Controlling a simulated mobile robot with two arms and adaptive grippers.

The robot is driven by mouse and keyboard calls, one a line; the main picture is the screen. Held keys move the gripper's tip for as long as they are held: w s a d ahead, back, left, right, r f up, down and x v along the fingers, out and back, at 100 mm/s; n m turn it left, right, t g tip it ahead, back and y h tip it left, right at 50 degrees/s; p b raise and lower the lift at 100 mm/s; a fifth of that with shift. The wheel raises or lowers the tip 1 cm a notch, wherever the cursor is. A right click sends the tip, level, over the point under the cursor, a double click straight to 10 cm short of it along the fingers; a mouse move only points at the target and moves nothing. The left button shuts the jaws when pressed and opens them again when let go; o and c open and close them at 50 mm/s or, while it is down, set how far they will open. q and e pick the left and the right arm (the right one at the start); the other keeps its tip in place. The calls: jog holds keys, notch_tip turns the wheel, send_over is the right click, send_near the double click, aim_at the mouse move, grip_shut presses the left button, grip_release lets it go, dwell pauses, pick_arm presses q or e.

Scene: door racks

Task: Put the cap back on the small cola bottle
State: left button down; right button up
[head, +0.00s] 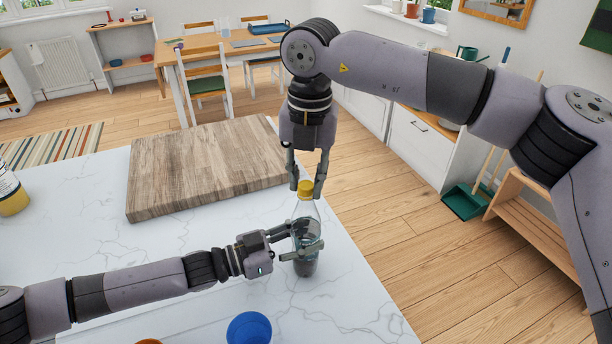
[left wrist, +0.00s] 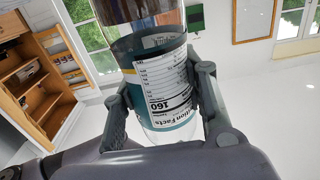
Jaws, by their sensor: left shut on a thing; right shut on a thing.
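The small cola bottle (head: 305,265) stands upright on the white marble counter near its right edge, with dark liquid inside. My left gripper (head: 307,251) is shut around the bottle's body from the left. In the left wrist view the bottle's label (left wrist: 165,85) shows between the two fingers of my left gripper (left wrist: 165,100). The yellow cap (head: 306,187) is at the top of the bottle's neck, between the fingertips of my right gripper (head: 306,191), which points down from above. I cannot tell whether the cap is seated on the neck or just above it.
A wooden board (head: 205,165) lies on the counter (head: 80,235) behind my left arm. The counter's right edge is close to the bottle.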

jog(key=m, duration=1)
jog(key=shift+m, duration=0.3)
jog(key=m, duration=0.8)
jog(key=shift+s+a+h, duration=0.3)
jog(key=shift+s+a, duration=0.05)
jog(key=shift+w+d+m, duration=0.1)
jog(key=shift+d+m, duration=0.05)
jog(key=shift+m, duration=0.65)
jog(key=shift+w+d+f, duration=0.1)
jog(key=shift+w+d, duration=0.05)
jog(key=o, duration=0.7)
jog(key=shift+d, duration=0.1)
jog(key=shift+o, duration=0.2)
